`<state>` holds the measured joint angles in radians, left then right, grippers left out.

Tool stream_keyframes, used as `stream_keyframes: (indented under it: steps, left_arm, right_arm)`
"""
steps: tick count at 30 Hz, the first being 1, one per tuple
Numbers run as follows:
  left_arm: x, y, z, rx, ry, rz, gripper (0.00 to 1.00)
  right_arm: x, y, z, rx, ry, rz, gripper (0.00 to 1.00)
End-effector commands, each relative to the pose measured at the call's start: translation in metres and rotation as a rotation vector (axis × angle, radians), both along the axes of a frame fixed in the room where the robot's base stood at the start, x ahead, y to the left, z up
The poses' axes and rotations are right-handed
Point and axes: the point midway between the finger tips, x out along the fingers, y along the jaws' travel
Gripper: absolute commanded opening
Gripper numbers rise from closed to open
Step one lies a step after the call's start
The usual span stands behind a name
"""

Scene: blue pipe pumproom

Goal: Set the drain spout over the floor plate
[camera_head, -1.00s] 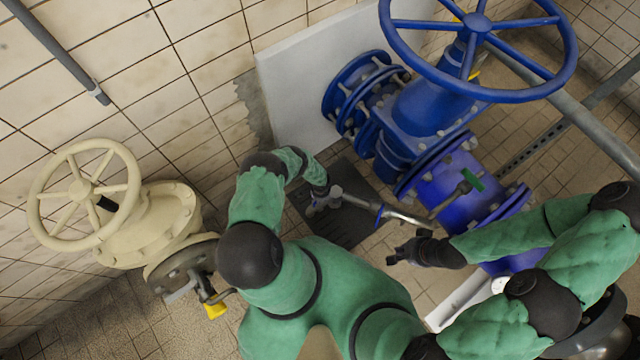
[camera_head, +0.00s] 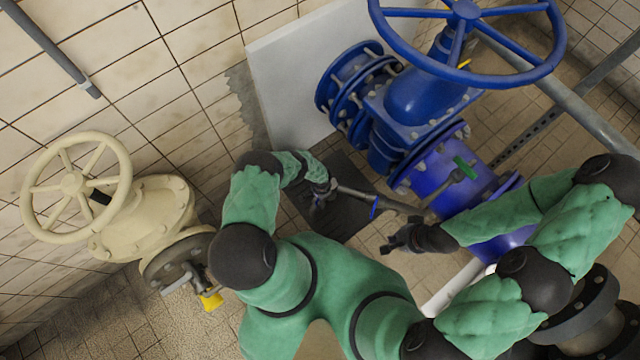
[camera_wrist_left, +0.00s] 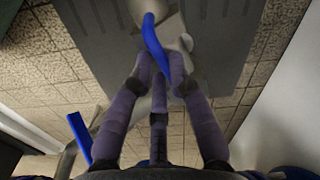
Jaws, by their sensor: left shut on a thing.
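The drain spout (camera_head: 398,206) is a thin grey pipe running from the blue pipework to the left, with a small blue part along it. Its left end reaches over the floor plate (camera_head: 350,227), a dark ribbed square on the tiles. My left gripper (camera_head: 321,195) is shut on the spout's end above the plate. In the left wrist view its fingers (camera_wrist_left: 165,75) close around a pale piece with a blue strip, and the ribbed plate (camera_wrist_left: 95,50) lies behind. My right gripper (camera_head: 392,240) is open and empty, just below the spout, apart from it.
A blue valve with a large handwheel (camera_head: 466,12) and flanged pipe stands right of the plate. A cream valve (camera_head: 145,215) stands at left. A white panel (camera_head: 290,85) leans behind the plate.

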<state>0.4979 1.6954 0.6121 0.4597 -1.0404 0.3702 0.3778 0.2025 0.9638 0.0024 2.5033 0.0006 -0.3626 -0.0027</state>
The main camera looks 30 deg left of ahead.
Motion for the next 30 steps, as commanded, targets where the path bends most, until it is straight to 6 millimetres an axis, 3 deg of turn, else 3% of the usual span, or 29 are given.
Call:
stream_keyframes:
  steps: [5,6,8,20,30]
  left_arm:
    - [-0.003,-0.004,-0.001,-0.006,0.004,0.002,0.0]
    - [-0.003,-0.004,-0.001,-0.006,0.003,0.002,0.25]
    - [-0.003,-0.004,-0.001,-0.006,0.004,0.001,0.42]
    - [-0.001,-0.001,0.001,-0.002,0.0,0.0,0.43]
    - [0.0,-0.001,0.023,-0.002,-0.001,-0.001,0.43]
  right_arm:
    - [0.0,0.0,0.0,0.0,0.0,0.0,0.0]
    - [0.0,0.0,0.0,0.0,0.0,0.0,0.0]
    - [0.0,0.0,0.0,0.0,0.0,0.0,0.0]
    - [0.0,0.0,0.0,0.0,0.0,0.0,0.0]
    - [0.0,0.0,0.0,0.0,0.0,0.0,0.0]
